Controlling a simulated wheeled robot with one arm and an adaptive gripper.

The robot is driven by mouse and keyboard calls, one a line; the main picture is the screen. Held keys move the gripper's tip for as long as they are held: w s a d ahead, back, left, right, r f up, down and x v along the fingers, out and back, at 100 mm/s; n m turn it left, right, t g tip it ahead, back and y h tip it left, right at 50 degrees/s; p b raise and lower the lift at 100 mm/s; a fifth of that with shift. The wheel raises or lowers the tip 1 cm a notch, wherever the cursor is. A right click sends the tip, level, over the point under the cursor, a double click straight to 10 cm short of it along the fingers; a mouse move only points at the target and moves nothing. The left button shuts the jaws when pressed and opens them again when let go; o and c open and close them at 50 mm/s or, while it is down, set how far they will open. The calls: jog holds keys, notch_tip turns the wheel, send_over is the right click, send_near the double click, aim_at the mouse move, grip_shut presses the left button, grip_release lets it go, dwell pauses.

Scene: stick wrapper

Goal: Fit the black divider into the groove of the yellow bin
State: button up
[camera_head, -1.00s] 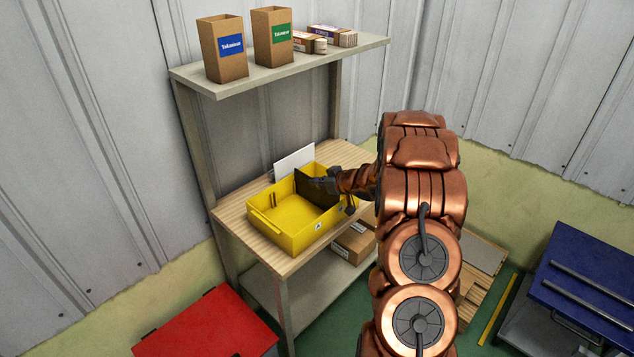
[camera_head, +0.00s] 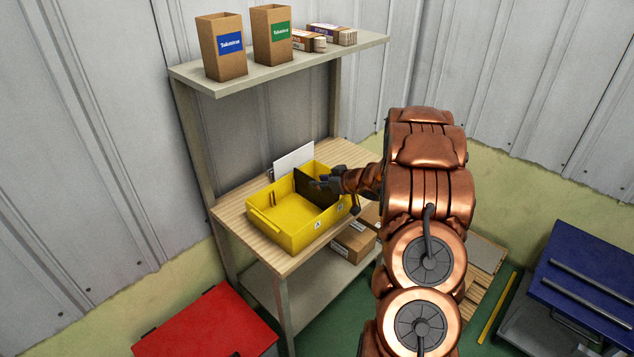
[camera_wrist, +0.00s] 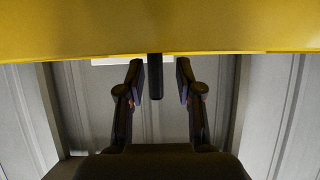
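The yellow bin (camera_head: 283,238) sits on the wooden bench top. The black divider (camera_head: 308,187) stands roughly upright across the bin towards its right end; I cannot tell how deep it sits in a groove. A dark groove (camera_head: 273,199) shows on the bin's back wall. My gripper (camera_head: 334,182) is just right of the divider. In the wrist view my gripper (camera_wrist: 160,72) is open, with the black divider's edge (camera_wrist: 155,76) between the fingers and a gap on both sides. The yellow bin wall (camera_wrist: 155,28) fills the top of that view.
A white panel (camera_head: 294,157) stands behind the bin. The wooden bench top (camera_head: 235,210) has some free room at left. Above is a shelf (camera_head: 240,83) with brown boxes (camera_head: 222,62). Cardboard boxes (camera_head: 354,240) lie on the lower shelf. A red cabinet (camera_head: 208,325) stands at front left.

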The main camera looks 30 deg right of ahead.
jog(key=v, duration=0.9)
jog(key=shift+s+r, duration=0.2)
jog(key=shift+s, duration=0.15)
